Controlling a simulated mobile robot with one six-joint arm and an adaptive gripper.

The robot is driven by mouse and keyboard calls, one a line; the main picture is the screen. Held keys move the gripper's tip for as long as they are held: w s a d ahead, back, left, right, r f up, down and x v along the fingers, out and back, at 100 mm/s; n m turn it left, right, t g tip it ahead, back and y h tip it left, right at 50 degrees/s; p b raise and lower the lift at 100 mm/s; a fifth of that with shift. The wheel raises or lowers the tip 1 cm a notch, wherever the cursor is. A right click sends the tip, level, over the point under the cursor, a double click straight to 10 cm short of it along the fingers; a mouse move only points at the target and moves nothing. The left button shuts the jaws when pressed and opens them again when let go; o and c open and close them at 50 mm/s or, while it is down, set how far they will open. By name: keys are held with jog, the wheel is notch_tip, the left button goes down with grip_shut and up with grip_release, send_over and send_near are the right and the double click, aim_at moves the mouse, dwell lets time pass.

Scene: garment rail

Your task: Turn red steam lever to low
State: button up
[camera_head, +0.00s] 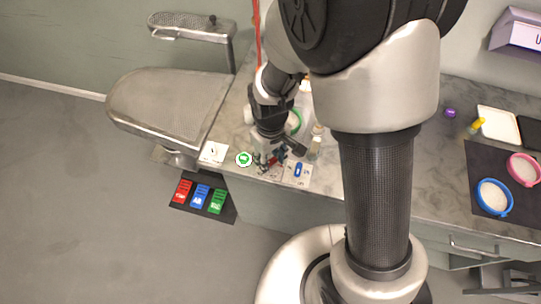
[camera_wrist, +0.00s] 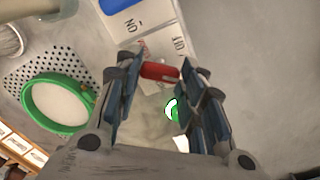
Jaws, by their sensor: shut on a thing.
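The red steam lever (camera_wrist: 158,71) shows in the wrist view as a short red bar on a white label plate, lying between my fingertips. My gripper (camera_wrist: 160,66) is shut on it, one finger on each side. In the head view my gripper (camera_head: 268,158) is low at the counter's front edge, and a bit of the red lever (camera_head: 279,156) shows beside it. Most of the lever and its plate are hidden there by the gripper. I cannot read the lever's label clearly or tell its setting.
A blue lever (camera_head: 298,170) on a white plate stands just right of my gripper. A round green button (camera_head: 243,159) and a white switch plate (camera_head: 214,152) are to its left. A green-rimmed bowl (camera_wrist: 58,103) and bottles (camera_head: 315,145) stand close by on the counter.

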aim_at(271, 161)
jog(key=shift+m, duration=0.7)
jog(key=o, duration=1)
jog(key=shift+o, duration=0.2)
jog(key=shift+r, duration=0.1)
notch_tip(271, 161, up, 12)
dwell(0.3)
